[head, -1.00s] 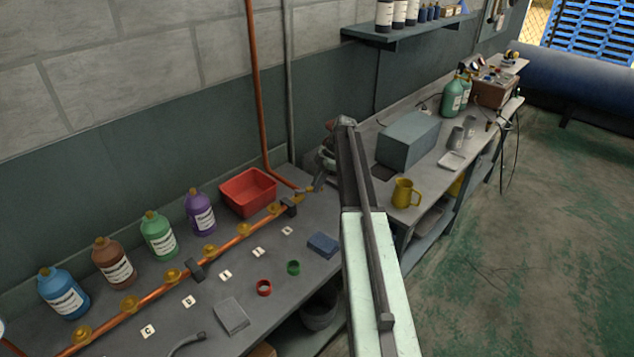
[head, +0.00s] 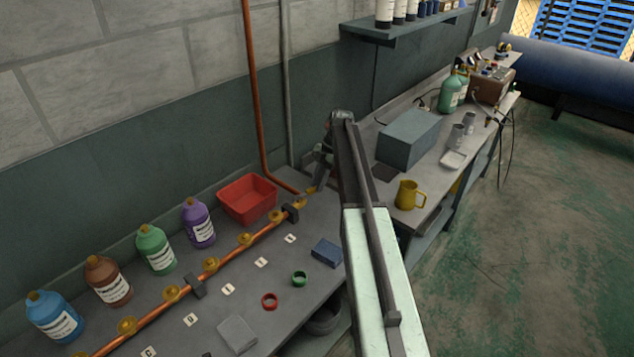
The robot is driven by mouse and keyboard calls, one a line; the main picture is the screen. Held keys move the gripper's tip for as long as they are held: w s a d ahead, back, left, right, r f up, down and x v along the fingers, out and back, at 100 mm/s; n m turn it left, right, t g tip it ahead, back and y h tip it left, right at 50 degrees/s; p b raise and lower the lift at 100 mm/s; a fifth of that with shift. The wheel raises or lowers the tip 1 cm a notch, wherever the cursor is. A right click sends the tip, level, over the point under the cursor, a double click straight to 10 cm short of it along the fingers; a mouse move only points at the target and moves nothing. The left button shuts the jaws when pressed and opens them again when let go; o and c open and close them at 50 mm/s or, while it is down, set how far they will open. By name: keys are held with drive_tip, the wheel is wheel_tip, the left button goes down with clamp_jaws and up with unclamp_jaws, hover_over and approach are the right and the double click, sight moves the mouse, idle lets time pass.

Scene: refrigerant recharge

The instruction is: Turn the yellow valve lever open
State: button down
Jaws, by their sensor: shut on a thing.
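The copper pipe (head: 232,248) runs along the bench with several brass fittings on it. A small yellow piece, which looks like the yellow valve lever (head: 310,190), shows at the pipe's far end, by the wall. My gripper (head: 318,186) reaches down to this piece from above, with its fingers tilted, and is shut on it. My gripper and arm hide part of that spot, so the lever's exact angle cannot be told.
A red bin (head: 247,199) stands just left of my gripper, behind the pipe. Several capped bottles (head: 156,249) line the wall. A blue block (head: 327,253) and green ring (head: 300,279) lie in front. A yellow mug (head: 408,195) and grey box (head: 408,137) stand to the right.

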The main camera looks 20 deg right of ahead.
drive_tip(key=c, duration=1.3)
unclamp_jaws()
drive_tip(key=shift+a+f, duration=0.1)
drive_tip(key=shift+c, duration=0.2)
drive_tip(key=shift+o, duration=0.3)
drive_tip(key=shift+w+a, duration=0.1)
drive_tip(key=shift+a, duration=0.05)
drive_tip(key=p+v, duration=0.7)
drive_tip(key=shift+r, duration=0.35)
